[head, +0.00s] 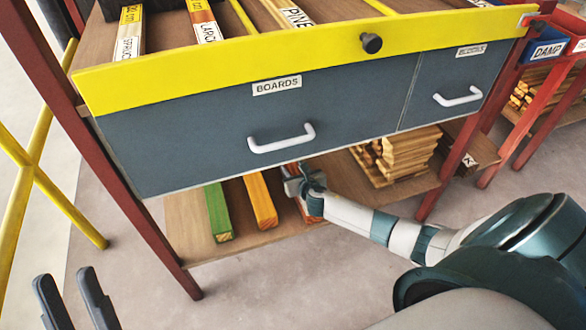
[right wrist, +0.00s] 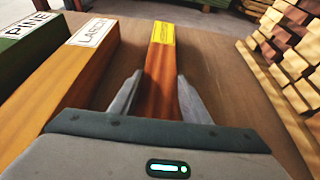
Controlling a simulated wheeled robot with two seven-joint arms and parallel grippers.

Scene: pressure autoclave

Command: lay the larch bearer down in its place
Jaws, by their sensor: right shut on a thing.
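My right gripper (head: 305,183) is under the blue-grey drawer at the lower shelf (head: 285,233). In the right wrist view its fingers (right wrist: 158,97) are shut on a reddish-brown bar (right wrist: 162,62) with a yellow label at its far end. The label's text is too small to read. An orange bar (right wrist: 85,70), whose white label seems to read LARCH, lies to its left, roughly parallel and apart. I cannot tell whether the held bar touches the shelf. My left gripper (head: 75,298) is open and empty at the lower left, away from the shelf.
A green bar (head: 217,211), labelled PINE in the wrist view, lies left of the orange one. Stacked timber (head: 405,155) stands to the right. The drawer (head: 215,140) and yellow-edged top (head: 215,68) overhang the shelf. A red leg (head: 130,180) stands at left.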

